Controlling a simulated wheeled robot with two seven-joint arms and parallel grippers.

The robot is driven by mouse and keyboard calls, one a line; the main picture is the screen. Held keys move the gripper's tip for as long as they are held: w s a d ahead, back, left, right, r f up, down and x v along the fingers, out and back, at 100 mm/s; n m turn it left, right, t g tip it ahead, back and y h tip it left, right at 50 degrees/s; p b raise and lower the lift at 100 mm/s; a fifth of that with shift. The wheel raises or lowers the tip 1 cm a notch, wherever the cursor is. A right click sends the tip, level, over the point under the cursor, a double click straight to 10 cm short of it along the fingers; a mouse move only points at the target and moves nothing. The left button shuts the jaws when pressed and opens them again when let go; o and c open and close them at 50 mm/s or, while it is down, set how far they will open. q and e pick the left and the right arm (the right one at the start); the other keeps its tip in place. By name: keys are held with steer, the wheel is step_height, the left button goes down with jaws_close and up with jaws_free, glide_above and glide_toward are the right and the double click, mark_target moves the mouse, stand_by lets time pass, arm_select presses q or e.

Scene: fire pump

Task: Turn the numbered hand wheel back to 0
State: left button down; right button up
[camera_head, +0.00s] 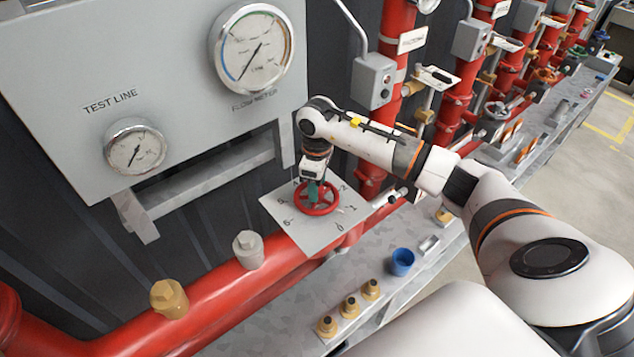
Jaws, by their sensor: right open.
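The red hand wheel (318,207) sits on a light square plate (290,234) with numbers around it, above the red pipe. The numbers 2, 1, 0, 6 and 5 are legible at the plate's edges; the far side is partly hidden by my right arm. My right gripper (316,192) points down at the wheel, with its greenish fingers at the wheel's middle and far rim. It is open; whether the fingers touch the wheel is too small to tell. My left gripper is not in view.
A grey panel (60,60) with a large flow meter gauge (252,48) and a smaller test line gauge (135,147) stands behind at left. Brass fittings (349,306) and a blue cap (401,262) sit on the metal shelf. Red vertical pipes (397,40) rise close behind my right arm.

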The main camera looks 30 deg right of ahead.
steer(key=n+b, duration=0.1)
steer(key=n, duration=0.2)
steer(key=shift+f+n, duration=0.15)
steer(key=shift+n, duration=0.25)
steer(key=n+b, duration=0.1)
steer(key=n, duration=0.3)
steer(key=shift+b, duration=0.35)
steer(key=n+b, duration=0.1)
steer(key=n, duration=0.2)
steer(key=n+b, duration=0.1)
steer(key=n, duration=0.2)
steer(key=shift+b, duration=0.3)
steer(key=n, duration=0.2)
steer(key=shift+n, duration=0.3)
steer(key=n+b, duration=0.2)
steer(key=n, duration=0.1)
steer(key=shift+n, duration=0.4)
steer(key=n+b, duration=0.1)
steer(key=n, duration=0.1)
steer(key=shift+n, duration=0.4)
steer(key=shift+a+n, duration=0.1)
steer(key=shift+n, duration=0.4)
